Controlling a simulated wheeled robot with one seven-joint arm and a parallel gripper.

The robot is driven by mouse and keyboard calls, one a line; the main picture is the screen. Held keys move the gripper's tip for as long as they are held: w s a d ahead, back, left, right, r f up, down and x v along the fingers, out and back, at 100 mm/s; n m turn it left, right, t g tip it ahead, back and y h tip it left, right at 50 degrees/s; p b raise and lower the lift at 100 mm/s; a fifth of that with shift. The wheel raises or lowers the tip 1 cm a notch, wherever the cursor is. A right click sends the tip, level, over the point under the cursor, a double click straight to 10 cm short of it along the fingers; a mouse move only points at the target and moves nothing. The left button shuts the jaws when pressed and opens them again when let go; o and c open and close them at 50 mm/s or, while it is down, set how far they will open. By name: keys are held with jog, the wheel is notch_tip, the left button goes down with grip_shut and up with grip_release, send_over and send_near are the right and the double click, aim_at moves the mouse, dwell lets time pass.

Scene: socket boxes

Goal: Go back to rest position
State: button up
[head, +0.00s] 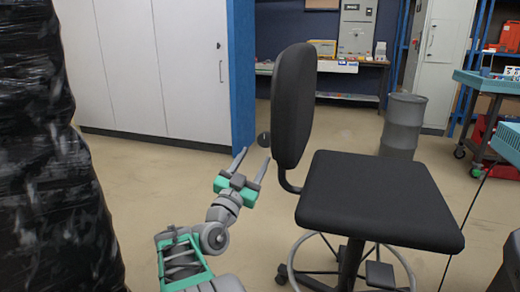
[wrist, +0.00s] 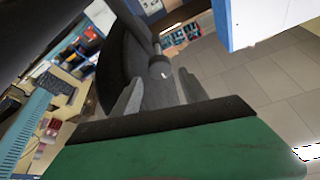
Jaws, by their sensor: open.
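My gripper (head: 254,162) is raised in front of me in the head view, left of the black chair's backrest. Its two fingers are spread apart and nothing is between them. In the wrist view the gripper (wrist: 160,88) shows its two grey fingers apart, with the green and black palm below them. My arm reaches up from the bottom of the head view, bent at the elbow.
A black office chair (head: 375,195) stands close to the right of my gripper. A black wrapped stack (head: 50,170) is at the left. White cabinets (head: 150,65), a blue post (head: 242,75) and a grey barrel (head: 402,125) stand behind. Open floor lies left of the arm.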

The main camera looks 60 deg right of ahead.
jog(key=shift+a+f, duration=0.15)
jog(key=shift+a, duration=0.3)
